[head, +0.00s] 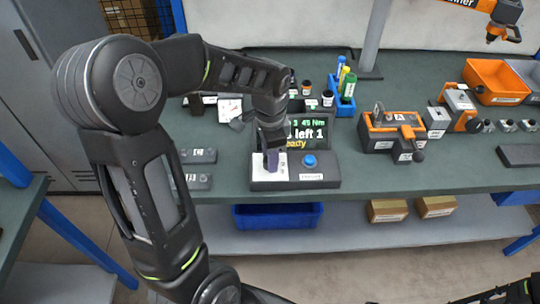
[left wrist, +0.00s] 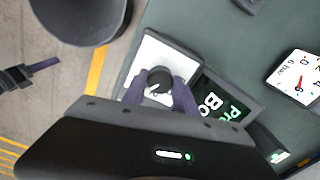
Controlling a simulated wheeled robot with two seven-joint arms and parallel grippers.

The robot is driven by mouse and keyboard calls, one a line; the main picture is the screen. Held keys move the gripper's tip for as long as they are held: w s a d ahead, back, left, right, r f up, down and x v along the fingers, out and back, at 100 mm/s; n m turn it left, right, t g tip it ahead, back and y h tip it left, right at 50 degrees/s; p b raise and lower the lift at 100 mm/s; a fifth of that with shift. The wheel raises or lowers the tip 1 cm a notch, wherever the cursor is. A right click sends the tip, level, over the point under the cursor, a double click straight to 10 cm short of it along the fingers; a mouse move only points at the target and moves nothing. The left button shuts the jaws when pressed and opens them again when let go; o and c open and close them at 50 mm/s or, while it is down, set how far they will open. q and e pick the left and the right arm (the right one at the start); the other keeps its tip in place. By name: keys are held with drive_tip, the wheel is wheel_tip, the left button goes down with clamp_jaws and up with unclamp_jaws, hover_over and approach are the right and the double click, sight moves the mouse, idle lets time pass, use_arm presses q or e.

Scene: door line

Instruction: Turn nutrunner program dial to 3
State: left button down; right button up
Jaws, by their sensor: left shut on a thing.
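The nutrunner controller (head: 325,184) stands at the bench's front edge, with a white dial plate, a blue button (head: 310,160) and a dark screen (head: 313,131). The screen's visible part reads "3 45 Nm", "s left 1" and a yellow "ready"; my arm hides its left side. My left gripper (head: 271,160) points down over the plate. In the left wrist view its purple fingers (left wrist: 158,92) are shut on the black round program dial (left wrist: 159,78), one on each side. The dial's numbers are not readable. My right gripper (left wrist: 38,68) shows edge-on at that view's left, away from the controller.
A pressure gauge (left wrist: 298,76) lies on the bench beyond the controller. An orange fixture (head: 393,132), a blue pen holder (head: 345,105) and an orange bin (head: 495,82) stand to the right. A blue bin (head: 277,217) sits on the shelf below.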

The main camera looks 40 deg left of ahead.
idle(0.3)
use_arm(q)
drive_tip(key=c, duration=1)
unclamp_jaws()
drive_tip(key=shift+o, duration=0.2)
wheel_tip(320, 180, up, 8)
drive_tip(key=shift+f, duration=0.1)
